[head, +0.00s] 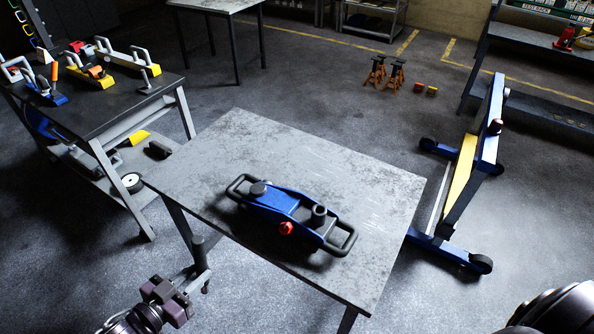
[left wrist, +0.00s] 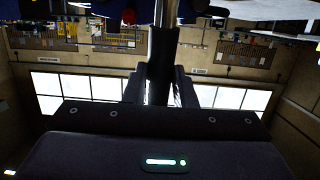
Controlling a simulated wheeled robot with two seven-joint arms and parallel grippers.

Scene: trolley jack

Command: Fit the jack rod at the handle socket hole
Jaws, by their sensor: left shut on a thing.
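A blue trolley jack (head: 285,206) with dark loop handles at both ends lies on the grey table. It has a red knob (head: 286,229) on its near side and an upright dark cylinder (head: 319,214) near its right end. I cannot tell whether that cylinder's top is a hole. My left gripper (head: 190,284) is shut on the dark jack rod (head: 199,256), beside the table's near left edge and apart from the jack. The left wrist view shows the rod (left wrist: 163,50) between the two fingers (left wrist: 162,88). The gripper partly hides the rod. My right gripper is out of view.
The table (head: 375,185) is bare around the jack. A workbench (head: 95,105) with several jacks stands at left. A blue wheeled frame (head: 465,175) stands right of the table. Orange stands (head: 386,73) are on the floor behind.

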